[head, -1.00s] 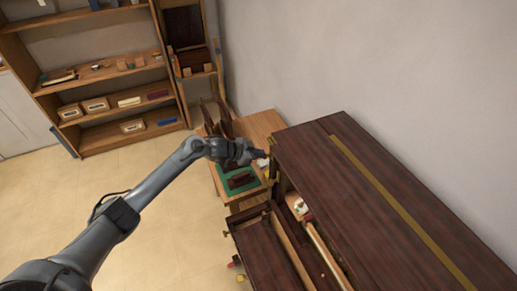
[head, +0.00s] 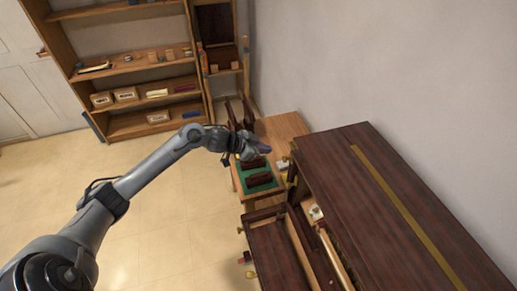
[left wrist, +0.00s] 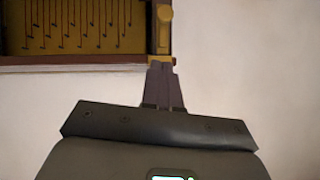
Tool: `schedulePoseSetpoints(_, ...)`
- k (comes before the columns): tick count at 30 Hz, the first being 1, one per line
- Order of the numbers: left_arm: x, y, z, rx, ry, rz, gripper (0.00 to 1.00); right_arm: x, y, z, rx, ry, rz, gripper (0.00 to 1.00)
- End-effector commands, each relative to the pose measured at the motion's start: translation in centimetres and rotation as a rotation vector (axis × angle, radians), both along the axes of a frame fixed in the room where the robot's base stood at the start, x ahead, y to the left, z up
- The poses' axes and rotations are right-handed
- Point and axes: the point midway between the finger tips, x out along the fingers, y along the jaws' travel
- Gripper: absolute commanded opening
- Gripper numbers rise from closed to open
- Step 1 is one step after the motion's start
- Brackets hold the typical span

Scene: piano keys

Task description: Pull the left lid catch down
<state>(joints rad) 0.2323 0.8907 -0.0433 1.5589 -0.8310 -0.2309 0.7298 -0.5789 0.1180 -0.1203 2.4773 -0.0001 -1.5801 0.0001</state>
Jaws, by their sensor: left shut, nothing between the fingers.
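The piano (head: 345,175) is a dark wooden case at the right of the head view, with a brass strip along its top. A small brass catch (left wrist: 164,14) with a rounded end sits at the right end of the piano's frame in the left wrist view. My left gripper (left wrist: 161,64) is shut and empty, with its fingertips just below the catch and near a brass piece at the frame's lower corner. Whether they touch it I cannot tell. In the head view my left gripper (head: 266,149) is left of the piano's far left corner. My right gripper is out of view.
A pulled-out dark panel (head: 275,250) is at the piano's front. A small wooden table (head: 283,126) with a green mat (head: 243,184) and dark blocks stands beyond the left end. Shelves (head: 140,70) stand at the back. The floor at left is clear.

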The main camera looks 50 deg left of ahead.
Motion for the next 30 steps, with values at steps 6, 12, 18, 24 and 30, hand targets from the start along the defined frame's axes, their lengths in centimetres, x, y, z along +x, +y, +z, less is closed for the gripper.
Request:
schedulePoseSetpoints(6,-1.6,0.6,1.1,0.001,0.001,-0.001,0.0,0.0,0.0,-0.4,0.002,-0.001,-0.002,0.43)
schedulePoseSetpoints(12,-2.0,0.7,1.5,-0.001,0.0,0.001,0.0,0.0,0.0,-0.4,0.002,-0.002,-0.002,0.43)
schedulePoseSetpoints(18,-1.9,0.7,1.5,-0.001,0.0,0.001,0.0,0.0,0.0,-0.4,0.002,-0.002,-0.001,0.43)
schedulePoseSetpoints(24,-2.0,0.7,1.4,-0.001,0.002,0.0,0.0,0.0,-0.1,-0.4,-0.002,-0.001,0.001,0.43)
schedulePoseSetpoints(30,-3.7,-0.2,-1.8,-0.025,0.058,-0.004,0.0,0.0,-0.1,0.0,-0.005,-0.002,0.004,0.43)
